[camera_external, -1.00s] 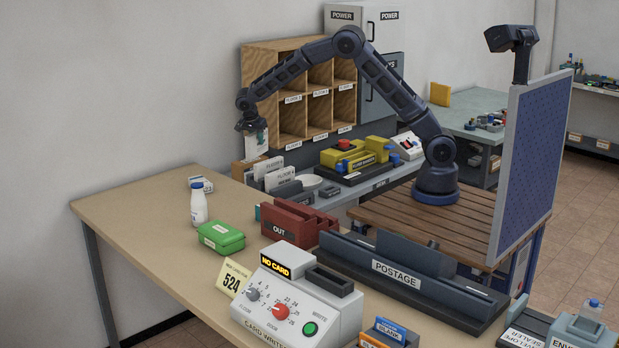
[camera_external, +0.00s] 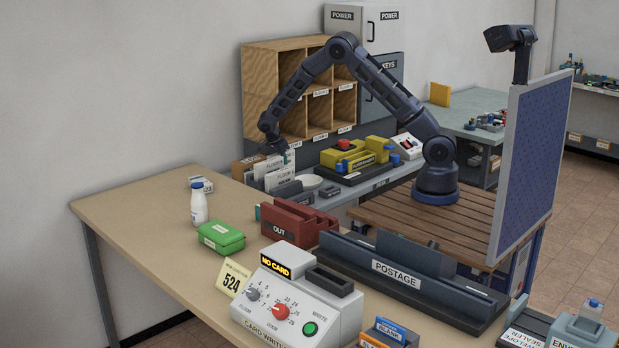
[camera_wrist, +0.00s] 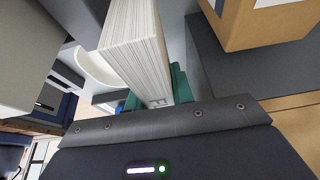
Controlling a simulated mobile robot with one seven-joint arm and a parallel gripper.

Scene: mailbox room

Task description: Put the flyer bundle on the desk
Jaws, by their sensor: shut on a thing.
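My gripper (camera_external: 285,156) is low beside the upright floor-labelled holders at the back, its arm reaching left from my base. In the wrist view, its teal fingers (camera_wrist: 182,84) are shut on a thick stack of white sheets, which looks like the flyer bundle (camera_wrist: 135,42). In the external view I cannot make out the bundle apart from the white holders around it. The tan desk (camera_external: 135,205) lies in front of the gripper and to its left, and the gripper is not over its middle.
White floor-labelled holders (camera_external: 281,178) stand close under the gripper, with wooden pigeonholes (camera_external: 262,95) behind. On the desk are a milk bottle (camera_external: 199,206), a green box (camera_external: 221,238), a red OUT tray (camera_external: 300,222) and a card writer (camera_external: 300,300). The desk's left part has free room.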

